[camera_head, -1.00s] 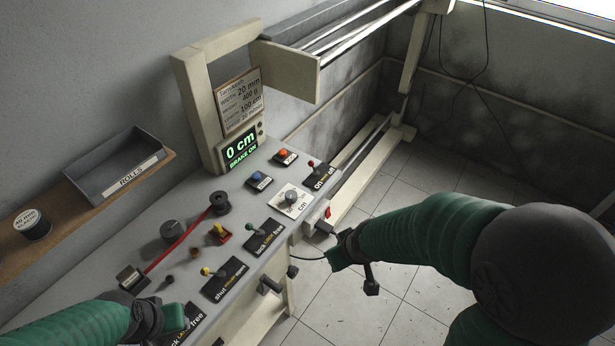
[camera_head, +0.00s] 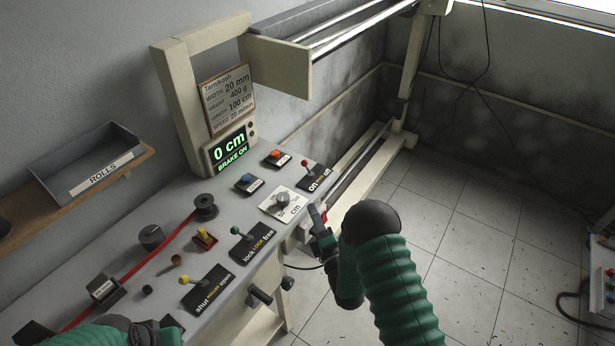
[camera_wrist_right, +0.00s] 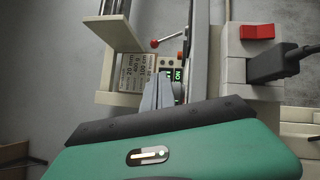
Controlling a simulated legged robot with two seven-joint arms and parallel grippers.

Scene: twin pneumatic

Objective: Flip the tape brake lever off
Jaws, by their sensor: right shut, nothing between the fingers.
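The brake lever (camera_head: 311,171) has a red knob and stands on a black "on/off" plate (camera_head: 316,180) at the panel's far right corner. Its knob (camera_wrist_right: 155,43) also shows in the right wrist view, beyond the fingertips. The display (camera_head: 230,150) reads "0 cm" and "BRAKE ON". My right gripper (camera_head: 316,212) is shut and empty, beside the panel's right edge, near the lever and apart from it. Its closed fingers (camera_wrist_right: 158,93) point toward the lever side in the wrist view. My left gripper (camera_head: 160,326) is low at the bottom left; its fingers are unclear.
A dial (camera_head: 283,200), a red button (camera_head: 275,154) and a blue button (camera_head: 247,178) lie near the lever. Green (camera_head: 236,230) and yellow (camera_head: 184,280) levers stand nearer. A red power switch (camera_wrist_right: 257,31) and plug (camera_wrist_right: 283,64) sit on the panel's side.

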